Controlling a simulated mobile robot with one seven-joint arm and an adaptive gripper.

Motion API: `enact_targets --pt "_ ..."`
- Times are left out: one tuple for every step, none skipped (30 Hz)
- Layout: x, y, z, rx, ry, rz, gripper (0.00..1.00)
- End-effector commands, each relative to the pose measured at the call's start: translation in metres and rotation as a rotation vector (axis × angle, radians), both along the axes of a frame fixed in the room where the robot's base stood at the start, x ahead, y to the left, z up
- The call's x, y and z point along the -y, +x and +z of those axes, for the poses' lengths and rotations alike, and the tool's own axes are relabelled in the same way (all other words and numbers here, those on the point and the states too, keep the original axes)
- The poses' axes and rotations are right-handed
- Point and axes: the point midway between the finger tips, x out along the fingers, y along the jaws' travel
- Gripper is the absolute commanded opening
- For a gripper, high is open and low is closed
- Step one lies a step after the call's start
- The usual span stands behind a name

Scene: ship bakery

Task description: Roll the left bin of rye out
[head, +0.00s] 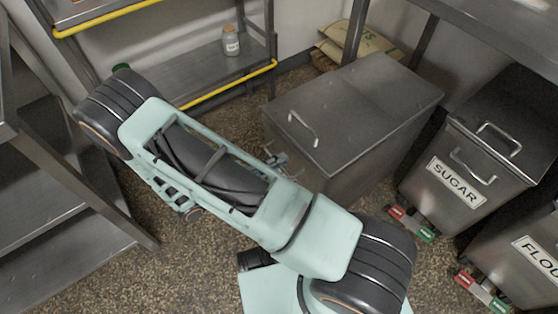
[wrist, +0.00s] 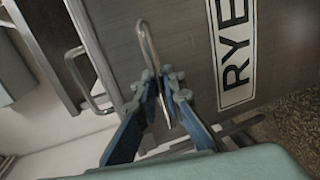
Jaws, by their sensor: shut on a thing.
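The rye bin is a grey metal bin (head: 355,120) with a lid, right of centre in the head view. Its front and label are hidden there by my arm. In the wrist view its front (wrist: 185,45) fills much of the picture, with a white RYE label (wrist: 236,50). My gripper (wrist: 162,88) is shut on the bin's front bar handle (wrist: 148,42), with a blue finger on each side of it. A second handle, on the lid (wrist: 84,75), shows to the left, apart from the fingers.
A sugar bin (head: 490,145) and a flour bin (head: 525,255) stand to the right, with red and green parts at their bases. Metal shelving (head: 60,215) stands at left, and a rack with yellow rails (head: 215,95) behind. Sacks (head: 365,42) lie behind the rye bin. Speckled floor (head: 195,265) shows between.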

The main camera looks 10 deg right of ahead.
Motion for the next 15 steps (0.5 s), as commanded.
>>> enact_targets --pt "-0.0007 0.0007 0.0000 0.001 0.001 0.002 0.00" --pt "-0.0008 0.0008 0.0000 0.001 0.001 0.002 0.00" --pt "-0.0009 0.0007 0.0000 0.001 0.001 0.002 0.00" --pt "-0.0009 0.0007 0.0001 0.001 0.001 0.002 0.00" --pt "-0.0010 0.0008 0.0001 0.001 0.001 0.002 0.00" --pt "-0.0011 0.0008 0.0001 0.001 0.001 0.002 0.00" --pt "-0.0011 0.0008 0.0001 0.001 0.001 0.002 0.00" --pt "-0.0011 0.0008 0.0001 0.001 0.001 0.002 0.00" --pt "-0.0011 0.0008 0.0001 0.001 0.001 0.002 0.00" --pt "-0.0011 0.0009 0.0001 0.001 0.001 0.002 0.00" --pt "-0.0011 0.0009 0.0001 0.001 0.001 0.002 0.00" --pt "-0.0011 0.0010 0.0002 0.001 0.001 0.002 0.00" --pt "-0.0011 0.0010 0.0002 0.001 0.001 0.002 0.00" --pt "-0.0011 0.0010 0.0002 0.001 0.001 0.002 0.12" --pt "-0.0011 0.0010 0.0002 0.001 0.001 0.002 0.16"
